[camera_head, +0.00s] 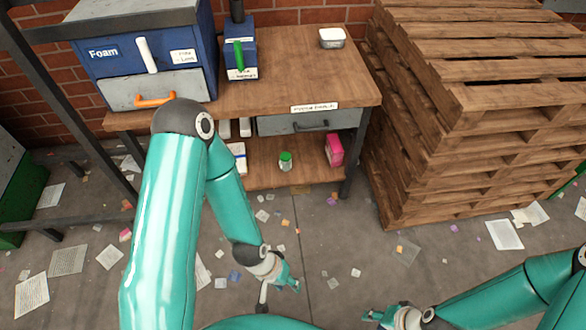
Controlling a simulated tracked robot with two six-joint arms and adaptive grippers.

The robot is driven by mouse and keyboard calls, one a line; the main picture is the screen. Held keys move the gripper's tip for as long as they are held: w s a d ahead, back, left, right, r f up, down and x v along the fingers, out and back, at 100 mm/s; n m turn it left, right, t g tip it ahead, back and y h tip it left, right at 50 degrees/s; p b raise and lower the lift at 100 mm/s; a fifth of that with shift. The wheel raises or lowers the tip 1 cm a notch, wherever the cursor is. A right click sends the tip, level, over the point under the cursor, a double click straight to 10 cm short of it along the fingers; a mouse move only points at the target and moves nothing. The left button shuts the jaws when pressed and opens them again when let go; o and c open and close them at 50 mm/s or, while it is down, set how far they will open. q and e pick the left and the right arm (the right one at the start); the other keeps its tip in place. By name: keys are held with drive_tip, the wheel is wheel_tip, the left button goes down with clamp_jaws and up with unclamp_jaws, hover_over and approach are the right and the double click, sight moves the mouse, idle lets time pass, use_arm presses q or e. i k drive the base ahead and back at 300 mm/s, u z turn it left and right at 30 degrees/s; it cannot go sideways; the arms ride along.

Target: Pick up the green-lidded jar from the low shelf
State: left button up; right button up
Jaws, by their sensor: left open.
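The green-lidded jar (286,161) stands upright on the low shelf (262,177) of the wooden bench. It is small, with a green top and a pale label. My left gripper (280,298) is open and empty. It is over the floor in front of the bench, well below the jar in the picture and apart from it. My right gripper (372,316) is at the bottom edge, partly cut off, far from the shelf. I cannot tell whether its fingers are apart.
On the low shelf, a pink box (334,150) stands right of the jar and a white-and-blue box (238,157) left of it. A drawer (310,122) hangs above the shelf. Stacked pallets (470,130) stand to the right. Scraps litter the floor.

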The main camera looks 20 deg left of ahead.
sight(284, 166)
drive_tip(key=u, duration=0.15)
drive_tip(key=i, duration=0.9)
drive_tip(key=z, duration=0.1)
